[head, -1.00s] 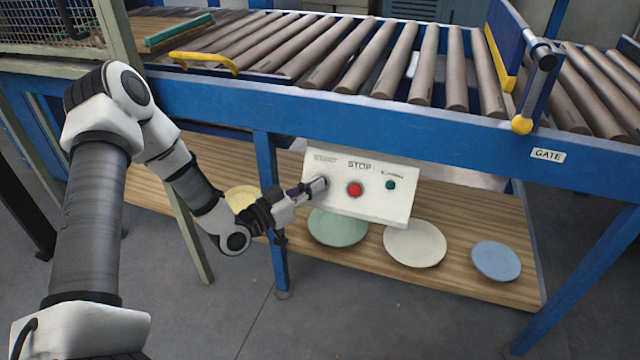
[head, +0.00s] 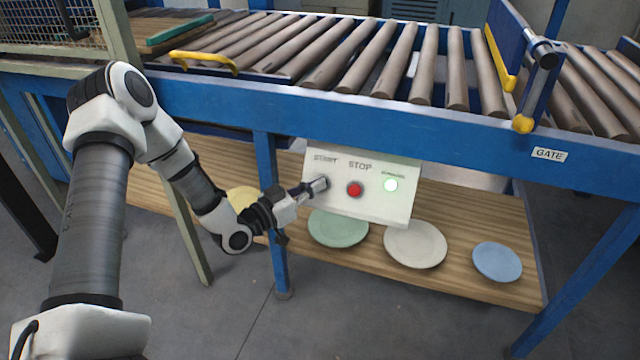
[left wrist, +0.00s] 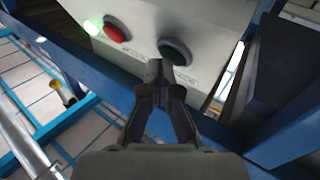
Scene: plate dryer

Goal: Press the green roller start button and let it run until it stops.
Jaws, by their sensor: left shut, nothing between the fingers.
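A white control panel (head: 345,209) hangs under the blue conveyor frame. In the left wrist view the dark green start button (left wrist: 175,52) shows just beyond the closed fingertips (left wrist: 158,72). I cannot tell whether they touch it. The red button (left wrist: 117,30) and glowing lamp (left wrist: 92,27) are further left there.
The grey conveyor rollers (head: 400,60) run above the panel, with a yellow-edged gate (head: 521,85) at the right. Several plates, among them a green one (head: 338,228) and a blue one (head: 497,262), lie on the wooden shelf (head: 455,275) below. A frame leg (head: 276,240) stands close to my left gripper.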

